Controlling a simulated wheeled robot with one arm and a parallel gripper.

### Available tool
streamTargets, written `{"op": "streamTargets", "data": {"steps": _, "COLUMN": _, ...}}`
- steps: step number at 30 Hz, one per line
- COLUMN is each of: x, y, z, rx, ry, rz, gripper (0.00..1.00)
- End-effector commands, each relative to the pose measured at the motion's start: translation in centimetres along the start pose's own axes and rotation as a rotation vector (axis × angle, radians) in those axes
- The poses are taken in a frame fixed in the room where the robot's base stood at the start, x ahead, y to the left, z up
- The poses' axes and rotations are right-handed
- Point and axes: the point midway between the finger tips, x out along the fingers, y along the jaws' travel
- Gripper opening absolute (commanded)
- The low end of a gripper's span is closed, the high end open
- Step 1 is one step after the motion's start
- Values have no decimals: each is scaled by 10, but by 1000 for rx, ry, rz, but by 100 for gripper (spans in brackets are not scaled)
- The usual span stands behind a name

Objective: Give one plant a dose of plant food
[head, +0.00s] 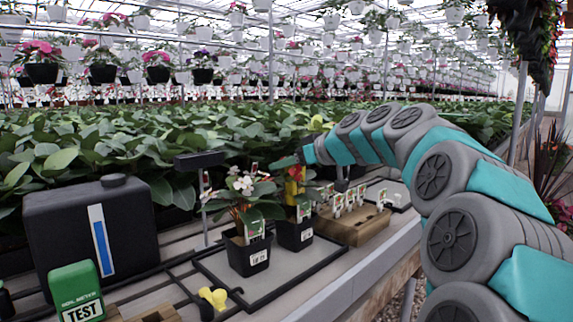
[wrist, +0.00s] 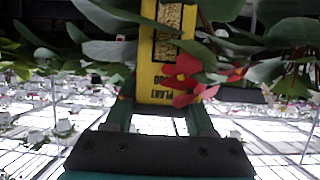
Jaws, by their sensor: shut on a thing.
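My gripper (head: 296,160) is shut on a yellow plant food packet (wrist: 153,75), with a finger on each side of it in the wrist view (wrist: 160,108). In the head view the yellow packet (head: 294,174) is partly hidden, just above a potted plant (head: 294,233) in a black pot. A red flower and leaves lie against the packet in the wrist view. A second potted plant with white flowers (head: 243,184) stands in front and to the left. Both pots stand on a grey tray (head: 270,285). I cannot tell whether any food comes out.
A black tank (head: 70,235) with a blue strip and a green TEST box (head: 77,290) stand at the left. A wooden holder with labels (head: 350,228) stands to the right of the pots. Dense leafy plants fill the bench behind. A yellow tool (head: 214,297) lies in front.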

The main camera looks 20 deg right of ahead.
Motion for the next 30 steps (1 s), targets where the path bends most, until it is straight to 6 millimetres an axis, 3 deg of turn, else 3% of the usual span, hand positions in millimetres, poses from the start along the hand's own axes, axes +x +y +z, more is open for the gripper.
{"op": "streamTargets", "data": {"steps": 30, "x": 4, "y": 0, "z": 9, "rx": 0, "ry": 1, "rz": 0, "gripper": 8}}
